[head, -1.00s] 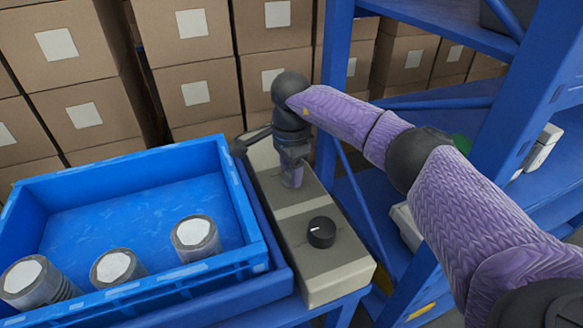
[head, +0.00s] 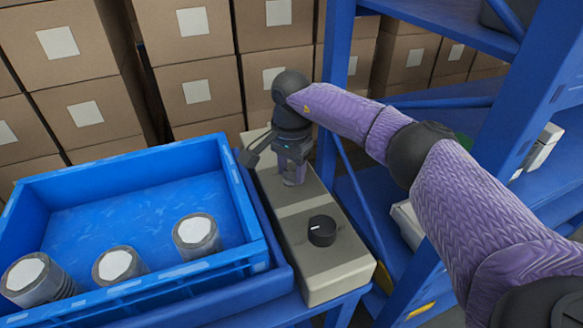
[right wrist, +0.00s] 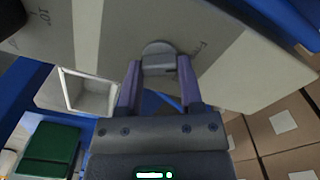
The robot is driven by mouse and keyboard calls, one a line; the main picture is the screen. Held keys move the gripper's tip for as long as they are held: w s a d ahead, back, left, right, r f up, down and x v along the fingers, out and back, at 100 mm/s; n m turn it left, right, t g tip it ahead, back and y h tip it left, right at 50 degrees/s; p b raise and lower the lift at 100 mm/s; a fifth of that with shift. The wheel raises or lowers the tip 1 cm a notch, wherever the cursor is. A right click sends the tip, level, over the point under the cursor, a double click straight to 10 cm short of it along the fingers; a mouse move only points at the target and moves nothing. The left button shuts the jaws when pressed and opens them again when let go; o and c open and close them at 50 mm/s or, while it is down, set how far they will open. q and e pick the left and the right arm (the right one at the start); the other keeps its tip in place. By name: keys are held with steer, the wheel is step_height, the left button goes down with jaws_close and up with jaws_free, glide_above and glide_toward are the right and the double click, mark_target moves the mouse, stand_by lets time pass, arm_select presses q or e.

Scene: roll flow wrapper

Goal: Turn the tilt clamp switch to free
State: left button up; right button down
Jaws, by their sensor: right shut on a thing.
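The control box (head: 335,270) is a long beige panel beside the blue crate. The switch (right wrist: 158,47), a round grey knob with a raised grip, is on the box in the right wrist view. My right gripper (right wrist: 158,68) has its two purple fingers shut on this knob, one on each side. In the head view the right gripper (head: 294,178) points down at the far part of the box and hides the switch. A black dial (head: 321,231) with a white mark sits on the near part of the box. My left gripper is not in view.
The blue crate (head: 235,195) at left holds several grey cylinders with white tops, such as one cylinder (head: 197,236). A blue shelf rack (head: 460,190) stands close on the right. Stacked cardboard boxes (head: 195,50) fill the back.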

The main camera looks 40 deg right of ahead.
mark_target(291, 172)
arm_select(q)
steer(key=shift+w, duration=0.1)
arm_select(e)
steer(key=shift+c, duration=1.2)
jaws_free()
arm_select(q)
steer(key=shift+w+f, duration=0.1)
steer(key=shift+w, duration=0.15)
arm_select(e)
steer(key=shift+r, duration=0.1)
arm_select(q)
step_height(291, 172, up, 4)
steer(key=p, duration=0.4)
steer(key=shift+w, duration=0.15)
arm_select(e)
step_height(291, 172, up, 10)
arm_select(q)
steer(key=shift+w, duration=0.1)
